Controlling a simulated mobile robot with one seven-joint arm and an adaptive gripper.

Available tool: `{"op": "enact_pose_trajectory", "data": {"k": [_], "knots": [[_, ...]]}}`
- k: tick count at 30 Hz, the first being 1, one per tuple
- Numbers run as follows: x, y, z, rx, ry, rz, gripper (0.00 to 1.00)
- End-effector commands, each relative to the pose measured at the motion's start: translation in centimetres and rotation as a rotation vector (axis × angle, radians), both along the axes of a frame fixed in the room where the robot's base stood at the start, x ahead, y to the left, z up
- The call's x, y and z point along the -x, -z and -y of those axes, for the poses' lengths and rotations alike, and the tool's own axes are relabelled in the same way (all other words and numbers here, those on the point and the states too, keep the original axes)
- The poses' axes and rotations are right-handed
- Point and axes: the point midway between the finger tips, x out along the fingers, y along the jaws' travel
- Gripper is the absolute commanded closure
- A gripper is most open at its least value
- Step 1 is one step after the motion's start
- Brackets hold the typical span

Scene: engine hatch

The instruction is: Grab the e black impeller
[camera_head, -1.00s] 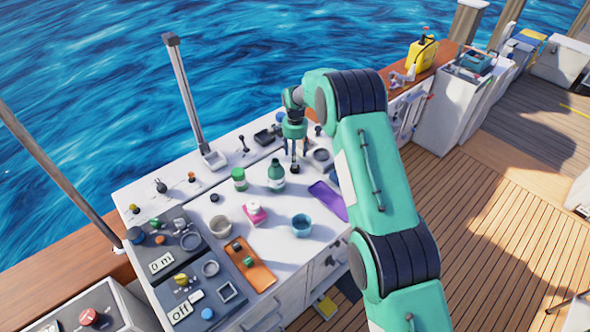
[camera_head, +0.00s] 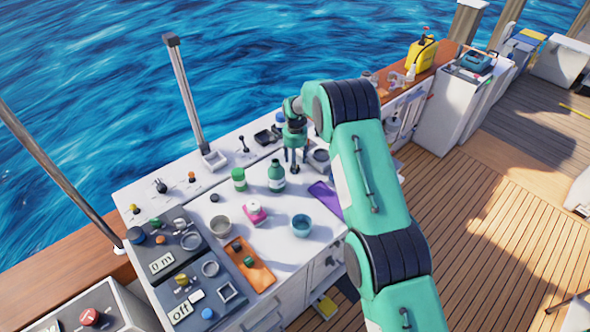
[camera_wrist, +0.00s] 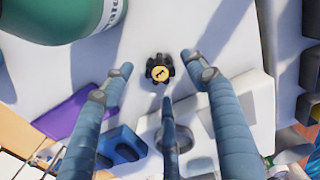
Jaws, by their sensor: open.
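The black impeller (camera_wrist: 160,69) lies on the white worktop, small and dark with a round yellow centre. In the wrist view it sits just beyond my gripper's fingertips, between the spread fingers and apart from them. My gripper (camera_wrist: 158,78) is open and empty, with three blue-grey fingers. In the head view my gripper (camera_head: 295,160) points down over the worktop, right of the green bottle (camera_head: 276,176). The impeller shows in the head view only as a small dark spot under the fingers, partly hidden by them.
The green bottle (camera_wrist: 66,14) stands close at the upper left of the wrist view. A teal cup (camera_head: 301,226), a pink item (camera_head: 254,212) and a grey cup (camera_head: 220,226) stand nearer the front, with bare worktop between.

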Motion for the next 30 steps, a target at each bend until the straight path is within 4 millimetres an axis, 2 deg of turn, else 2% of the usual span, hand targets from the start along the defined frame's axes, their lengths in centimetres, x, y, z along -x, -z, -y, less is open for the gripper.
{"op": "enact_pose_trajectory", "data": {"k": [6, 23, 25, 30], "knots": [[0.0, 1.5, 0.0, 0.000, 0.000, 0.001, 0.42], [0.0, 1.7, 0.0, 0.000, 0.000, 0.001, 0.42], [0.0, 1.7, 0.0, 0.000, 0.000, 0.001, 0.50], [0.0, 1.7, 0.0, 0.000, 0.000, 0.001, 0.84]]}}
